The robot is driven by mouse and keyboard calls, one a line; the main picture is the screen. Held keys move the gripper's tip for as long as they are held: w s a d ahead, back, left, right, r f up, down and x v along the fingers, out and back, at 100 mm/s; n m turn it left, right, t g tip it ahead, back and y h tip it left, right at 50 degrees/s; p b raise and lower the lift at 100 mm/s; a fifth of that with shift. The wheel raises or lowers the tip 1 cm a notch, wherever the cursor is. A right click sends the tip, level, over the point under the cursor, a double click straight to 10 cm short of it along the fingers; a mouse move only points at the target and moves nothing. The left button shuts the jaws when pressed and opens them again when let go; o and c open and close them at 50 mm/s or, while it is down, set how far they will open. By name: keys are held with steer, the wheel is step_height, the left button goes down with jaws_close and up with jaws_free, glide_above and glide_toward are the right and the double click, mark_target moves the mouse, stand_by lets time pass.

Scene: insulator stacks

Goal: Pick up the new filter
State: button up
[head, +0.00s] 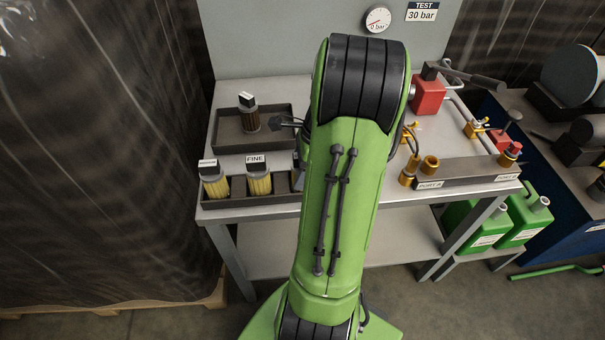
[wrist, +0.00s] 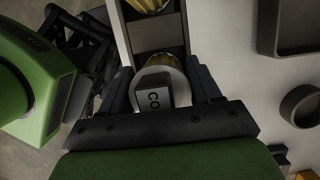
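The front tray (head: 233,200) on the bench holds a yellow pleated filter labelled FINE (head: 259,180) and another yellow filter (head: 214,184) whose label is too small to read surely. In the wrist view a pale round filter cap with a block marked "CO" (wrist: 154,98), the rest of the word cut off, stands between the fingers of my gripper (wrist: 162,82). The fingers flank it closely; whether they press on it cannot be told. My green arm hides the gripper's work in the head view. A dark brown filter (head: 250,120) stands in the back tray (head: 225,130).
A red pump (head: 428,95) with a lever, brass fittings (head: 430,163) and a port block (head: 460,172) are on the bench's right. A gauge (head: 377,19) is on the back panel. Green canisters (head: 525,222) stand low at right. A round dark cup (wrist: 301,105) shows in the wrist view.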

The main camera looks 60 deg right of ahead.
steer(key=c, duration=0.4)
step_height(320, 180, up, 10)
steer(key=p, duration=0.5)
steer(key=shift+r, duration=0.1)
